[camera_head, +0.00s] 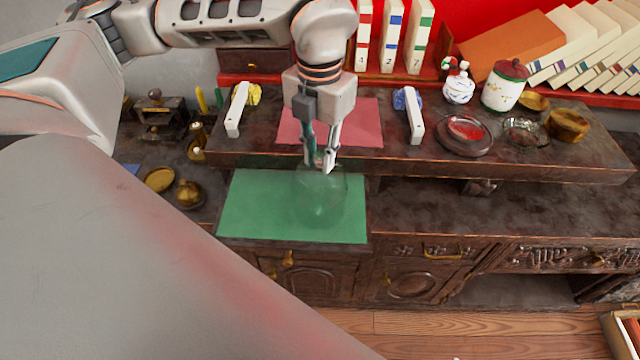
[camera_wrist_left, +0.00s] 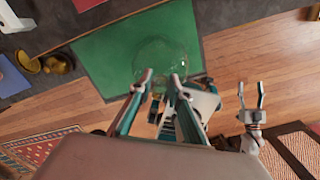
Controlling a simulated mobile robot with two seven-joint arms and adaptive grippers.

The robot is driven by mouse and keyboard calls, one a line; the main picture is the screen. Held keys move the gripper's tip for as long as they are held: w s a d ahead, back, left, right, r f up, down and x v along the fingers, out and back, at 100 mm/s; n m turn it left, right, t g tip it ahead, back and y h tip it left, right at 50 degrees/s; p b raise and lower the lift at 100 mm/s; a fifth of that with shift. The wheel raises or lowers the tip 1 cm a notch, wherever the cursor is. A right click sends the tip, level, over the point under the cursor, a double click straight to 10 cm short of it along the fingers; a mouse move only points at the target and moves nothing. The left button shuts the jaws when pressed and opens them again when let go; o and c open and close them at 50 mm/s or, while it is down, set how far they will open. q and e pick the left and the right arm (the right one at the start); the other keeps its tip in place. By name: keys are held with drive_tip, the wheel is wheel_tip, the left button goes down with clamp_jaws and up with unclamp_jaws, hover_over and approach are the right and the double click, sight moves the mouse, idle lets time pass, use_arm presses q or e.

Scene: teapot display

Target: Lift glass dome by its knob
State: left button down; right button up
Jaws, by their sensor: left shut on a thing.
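The glass dome (camera_head: 322,205) is clear and faint, seen over the green mat (camera_head: 250,215) on the lower counter. It also shows as a pale round outline in the left wrist view (camera_wrist_left: 168,53). My left gripper (camera_head: 320,164) points down at the top of the dome, its fingers shut on the knob. The knob is too small and hidden to see clearly between the fingertips (camera_wrist_left: 161,82). I cannot tell whether the dome's rim touches the mat. My right gripper (camera_wrist_left: 251,92) shows in the left wrist view, apart from the dome, with its fingers spread and empty.
A raised shelf (camera_head: 580,160) behind holds a pink mat (camera_head: 360,115), two white bars, a dark red plate (camera_head: 464,135) and a lidded jar (camera_head: 505,88). Brass pots (camera_head: 188,193) stand left of the green mat. The lower counter to the right (camera_head: 450,210) is clear.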

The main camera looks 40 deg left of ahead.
use_arm(q)
drive_tip(key=shift+r+p, duration=0.45)
drive_tip(key=shift+r, duration=0.45)
drive_tip(key=shift+r+p, duration=1.05)
drive_tip(key=shift+r, duration=0.55)
drive_tip(key=shift+r+p, duration=0.7)
drive_tip(key=shift+r, duration=0.35)
